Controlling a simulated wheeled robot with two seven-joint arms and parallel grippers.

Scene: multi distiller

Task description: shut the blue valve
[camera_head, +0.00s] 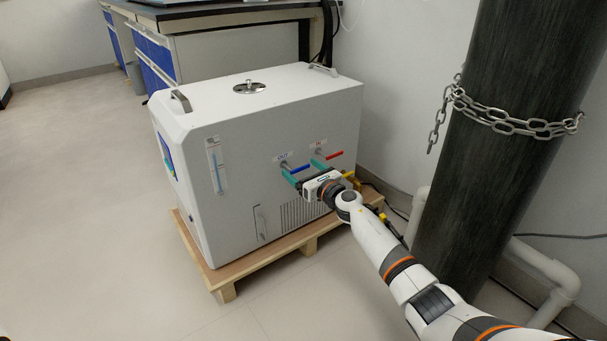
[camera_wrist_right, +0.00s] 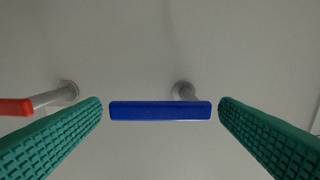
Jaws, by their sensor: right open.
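The blue valve handle (camera_head: 301,168) sticks out of the side of a white distiller box (camera_head: 240,170), to the left of a red valve handle (camera_head: 334,155). My right gripper (camera_head: 304,172) is at the blue handle, with its green fingers apart. In the right wrist view the blue handle (camera_wrist_right: 160,110) lies crosswise between the two green fingertips (camera_wrist_right: 160,112), with a small gap at each end. Its metal stem (camera_wrist_right: 184,90) shows behind its right part. The red handle (camera_wrist_right: 16,107) is at the left edge, outside the fingers. My left gripper is not in view.
The distiller stands on a wooden pallet (camera_head: 262,262). A dark column wrapped with a chain (camera_head: 515,123) stands close to my right arm. White pipes (camera_head: 545,268) run beside its base. The floor at left is clear.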

